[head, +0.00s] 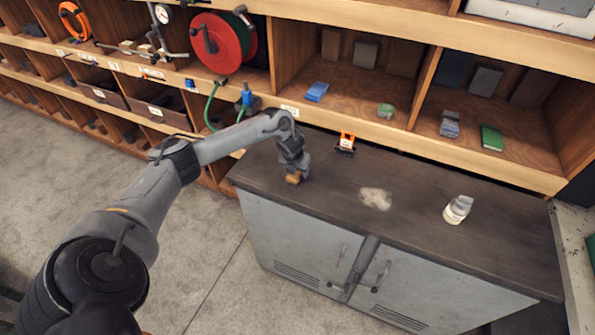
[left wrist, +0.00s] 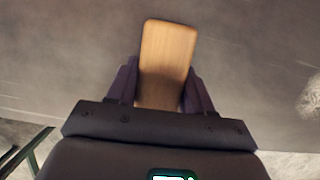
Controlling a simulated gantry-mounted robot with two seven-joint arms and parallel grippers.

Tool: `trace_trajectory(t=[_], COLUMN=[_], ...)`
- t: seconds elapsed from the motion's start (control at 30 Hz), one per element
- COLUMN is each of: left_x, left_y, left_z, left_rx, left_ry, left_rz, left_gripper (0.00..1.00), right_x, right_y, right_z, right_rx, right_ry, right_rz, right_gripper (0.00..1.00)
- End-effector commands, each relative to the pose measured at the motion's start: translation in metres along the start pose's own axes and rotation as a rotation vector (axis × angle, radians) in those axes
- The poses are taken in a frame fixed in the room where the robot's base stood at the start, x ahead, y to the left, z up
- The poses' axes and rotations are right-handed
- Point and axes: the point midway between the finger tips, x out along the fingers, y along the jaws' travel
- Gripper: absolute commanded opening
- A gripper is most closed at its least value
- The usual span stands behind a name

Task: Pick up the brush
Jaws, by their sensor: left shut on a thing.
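The brush shows as a wooden block (left wrist: 166,62) between the two fingers of my left gripper (left wrist: 160,88) in the left wrist view. The fingers are shut on its sides. In the head view, my left gripper (head: 296,172) points down at the left end of the dark cabinet top, with the brush (head: 293,179) just under it. I cannot tell whether the brush touches the top. Its bristles are hidden. My right gripper is in neither view.
The cabinet top (head: 330,195) carries a small orange and black object (head: 346,143), a pale dusty patch (head: 375,198) and a white bottle (head: 457,210). Wooden shelves (head: 400,130) with small boxes stand behind. A red hose reel (head: 222,42) hangs at the back left.

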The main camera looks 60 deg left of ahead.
Motion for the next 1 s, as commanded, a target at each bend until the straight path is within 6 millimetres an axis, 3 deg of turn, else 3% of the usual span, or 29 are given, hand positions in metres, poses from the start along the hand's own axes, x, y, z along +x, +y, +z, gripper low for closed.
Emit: trace_trajectory(t=[0.27,0.53,0.77,1.0], left_x=[-0.009,-0.045,-0.075,-0.107], left_y=[0.0,0.0,-0.048,-0.086], left_z=[0.004,0.015,0.008,0.004], left_rx=[0.0,0.0,0.005,0.004], left_ry=[-0.003,-0.005,-0.003,-0.002], left_rz=[-0.001,-0.001,-0.005,-0.001], left_gripper=[0.18,0.18,0.18,0.18], right_x=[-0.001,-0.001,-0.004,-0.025], right_y=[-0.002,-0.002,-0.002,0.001], right_z=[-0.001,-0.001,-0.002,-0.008], right_rx=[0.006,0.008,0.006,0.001], right_ry=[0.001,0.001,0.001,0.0], right_rz=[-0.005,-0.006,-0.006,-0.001], right_gripper=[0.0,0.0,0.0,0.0])
